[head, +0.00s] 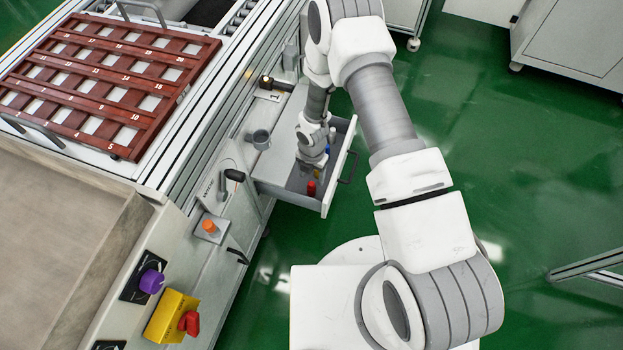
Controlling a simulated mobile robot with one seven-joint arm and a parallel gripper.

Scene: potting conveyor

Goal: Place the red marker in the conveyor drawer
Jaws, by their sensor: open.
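The conveyor drawer (290,193) is pulled out from the side of the conveyor, with its handle at its right end. A small upright red thing, which looks like the red marker (311,188), is inside the drawer near its front wall. My gripper (304,172) points down into the drawer, just behind the red marker. It is open, and its fingers are small and partly hidden by my wrist. I cannot tell whether it touches the marker.
A blue item (331,136) shows in the drawer beside my wrist. A red slotted tray (95,75) lies on the conveyor. Green floor right of the drawer is clear.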

